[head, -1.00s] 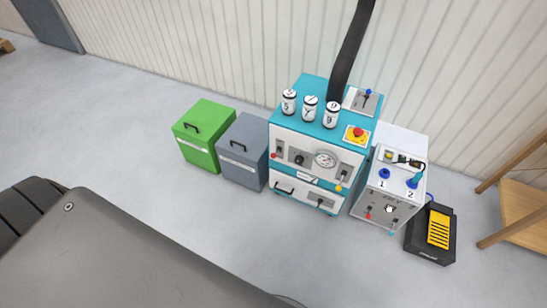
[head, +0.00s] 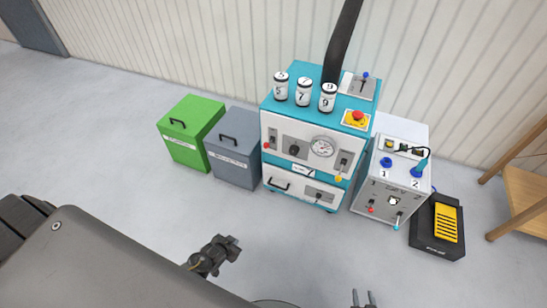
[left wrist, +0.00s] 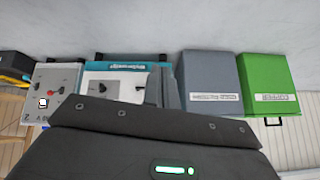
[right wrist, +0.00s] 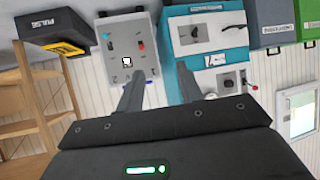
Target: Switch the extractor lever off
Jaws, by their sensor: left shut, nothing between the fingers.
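The small lever with a blue knob (head: 365,75) stands on a grey plate (head: 353,87) on top of the teal and white machine (head: 300,125), beside the black hose. I take it for the extractor lever; its exact throw is too small to tell. My left gripper (head: 234,246) is shut and empty, low in front of the machine and far from the lever. In the left wrist view its closed fingers (left wrist: 168,80) overlap the machine front. My right gripper (head: 363,297) is open and empty at the bottom edge. Its spread fingers show in the right wrist view (right wrist: 160,90).
Several white numbered canisters (head: 303,92) and a red button (head: 357,116) stand on the machine top. The black hose (head: 342,42) rises behind. A grey-white power unit (head: 390,195), black-yellow box (head: 437,228), grey bin (head: 233,150) and green bin (head: 190,130) flank it. Floor in front is clear.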

